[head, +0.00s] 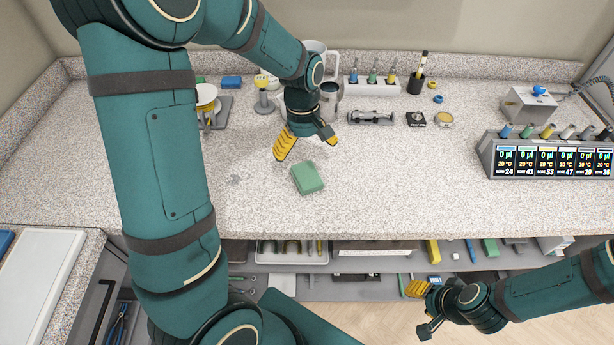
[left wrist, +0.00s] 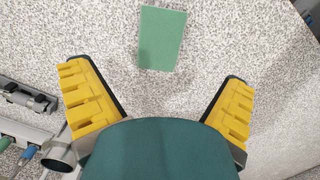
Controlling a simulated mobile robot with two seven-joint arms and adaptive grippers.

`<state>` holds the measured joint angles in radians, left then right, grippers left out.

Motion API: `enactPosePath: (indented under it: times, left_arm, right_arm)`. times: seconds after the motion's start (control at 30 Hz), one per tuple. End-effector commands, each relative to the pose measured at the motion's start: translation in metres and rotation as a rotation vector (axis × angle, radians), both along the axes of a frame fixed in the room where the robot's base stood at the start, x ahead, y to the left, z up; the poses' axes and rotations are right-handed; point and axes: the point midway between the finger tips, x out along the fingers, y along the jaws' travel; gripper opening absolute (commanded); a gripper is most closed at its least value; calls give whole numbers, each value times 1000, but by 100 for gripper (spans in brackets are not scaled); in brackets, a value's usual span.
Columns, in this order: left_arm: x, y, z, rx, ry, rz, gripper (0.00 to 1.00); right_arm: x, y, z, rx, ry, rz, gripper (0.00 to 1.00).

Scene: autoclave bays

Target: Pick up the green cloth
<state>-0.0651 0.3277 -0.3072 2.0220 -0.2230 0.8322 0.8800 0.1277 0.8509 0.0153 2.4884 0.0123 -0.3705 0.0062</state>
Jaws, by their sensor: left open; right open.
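The green cloth (head: 307,178) is a small folded block lying flat on the speckled counter, near its front edge. It also shows in the left wrist view (left wrist: 162,38), just beyond and between the fingertips. My left gripper (head: 306,149) is open and empty, its yellow fingers pointing down above the counter, a little behind the cloth in the head view. The left wrist view shows both fingers (left wrist: 157,85) spread wide, apart from the cloth. My right gripper (head: 419,311) is open at the lower right, out in front of the counter and low, far from the cloth.
A metal jug (head: 329,97), a rack of colored vials (head: 372,86) and a black holder (head: 416,84) stand behind my left gripper. A row of displays (head: 548,158) stands at the right. The counter around the cloth is clear. A shelf with small items (head: 345,257) lies below.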

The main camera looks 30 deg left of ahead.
Motion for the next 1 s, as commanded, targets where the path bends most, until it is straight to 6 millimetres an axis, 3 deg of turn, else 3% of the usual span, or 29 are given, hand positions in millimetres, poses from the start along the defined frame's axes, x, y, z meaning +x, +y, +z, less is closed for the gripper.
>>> enactPosePath:
  times: [0.1, 0.37, 0.7, 1.0]
  left_arm:
    - [-2, -2, -21, -1, 4, 1, 100]
    - [-3, -4, -39, 0, 1, 0, 100]
    - [-8, -8, -82, 0, 1, 1, 100]
    - [-8, -8, -85, 0, -1, 1, 100]
  right_arm:
    - [-1, 0, -4, 1, 2, 2, 47]
    - [-2, 1, -7, 1, 4, 5, 47]
    - [-5, 1, -16, 3, 11, 10, 47]
    - [-5, 1, -16, 3, 12, 10, 47]
